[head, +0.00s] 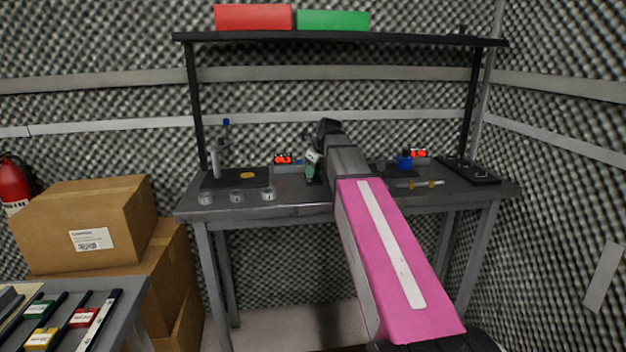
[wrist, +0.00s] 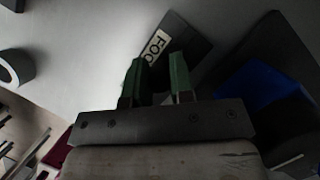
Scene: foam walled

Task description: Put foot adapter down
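My gripper (head: 313,164) is low over the left-centre part of the grey workbench (head: 300,196), with its fingers pointing down. In the wrist view its two green fingers (wrist: 157,82) stand apart. The space between them is dark, and I cannot tell whether a part is held there. A dark plate (wrist: 193,42) with a pale label, partly readable as "FOO", lies just beyond the fingertips, partly hidden by them. I cannot clearly make out the foot adapter in either view.
A black mat (head: 221,179) with a yellow disc (head: 247,175) lies left on the bench, with several small clear jars in front. A blue object (head: 404,162) and a black tray (head: 468,169) are on the right. A shelf (head: 340,38) spans above.

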